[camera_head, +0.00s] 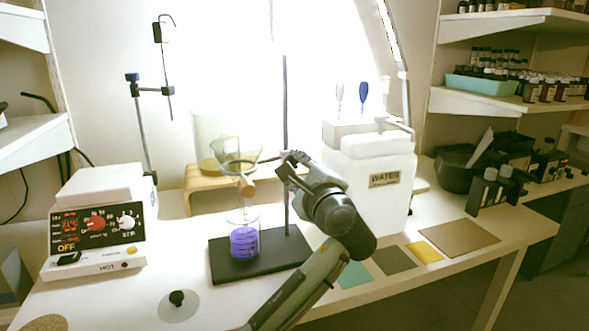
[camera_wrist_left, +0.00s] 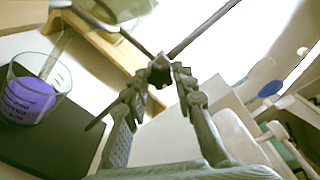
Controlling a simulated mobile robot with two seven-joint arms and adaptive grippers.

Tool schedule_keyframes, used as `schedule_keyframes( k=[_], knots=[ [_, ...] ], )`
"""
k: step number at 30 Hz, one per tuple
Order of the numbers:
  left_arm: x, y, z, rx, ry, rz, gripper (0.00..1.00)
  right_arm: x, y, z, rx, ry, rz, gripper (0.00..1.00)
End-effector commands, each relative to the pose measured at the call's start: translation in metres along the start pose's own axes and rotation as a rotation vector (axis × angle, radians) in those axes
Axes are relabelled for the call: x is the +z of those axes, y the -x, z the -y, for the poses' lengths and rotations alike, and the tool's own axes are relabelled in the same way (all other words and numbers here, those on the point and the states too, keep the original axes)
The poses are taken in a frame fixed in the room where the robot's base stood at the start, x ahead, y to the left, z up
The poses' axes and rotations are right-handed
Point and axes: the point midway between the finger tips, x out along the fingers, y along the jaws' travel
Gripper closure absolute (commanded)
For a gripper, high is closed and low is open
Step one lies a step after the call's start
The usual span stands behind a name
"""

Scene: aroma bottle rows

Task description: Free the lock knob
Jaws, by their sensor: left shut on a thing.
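A dark lock knob (camera_wrist_left: 160,71) sits on the clamp beside the stand's rod (camera_head: 286,110). My left gripper (camera_wrist_left: 162,82) has its two fingertips closed around the knob in the left wrist view. In the head view my left gripper (camera_head: 292,166) is at the rod, and it hides the knob there. A glass funnel (camera_head: 236,150) hangs in a ring left of the rod, with a tan piece (camera_head: 247,186) below it. A glass beaker with purple liquid (camera_head: 243,242) stands under it on the black stand base (camera_head: 286,252). My right gripper is not in view.
A white water container (camera_head: 372,190) stands close right of my left gripper. A hot plate (camera_head: 97,225) is at the left, near a second stand (camera_head: 144,130). A wooden riser (camera_head: 190,200) is behind. Flat coloured mats (camera_head: 458,238) lie at the right.

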Motion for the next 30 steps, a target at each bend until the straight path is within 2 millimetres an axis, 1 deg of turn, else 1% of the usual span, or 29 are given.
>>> schedule_keyframes(
  k=[4,11,17,23,30],
  knots=[
    [-0.001,0.000,-0.002,0.001,0.141,-0.001,1.00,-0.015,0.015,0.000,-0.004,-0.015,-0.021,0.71],
    [-0.001,0.000,-0.003,0.001,0.359,0.001,1.00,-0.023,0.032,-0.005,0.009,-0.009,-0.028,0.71],
    [-0.001,0.000,-0.003,0.000,0.550,0.001,1.00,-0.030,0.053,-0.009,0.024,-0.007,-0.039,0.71],
    [-0.002,0.000,-0.004,0.000,0.739,0.000,1.00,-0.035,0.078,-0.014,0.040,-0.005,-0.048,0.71],
    [-0.002,0.000,-0.003,-0.002,0.968,0.000,1.00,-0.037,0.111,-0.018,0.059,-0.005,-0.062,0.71]
  ],
)
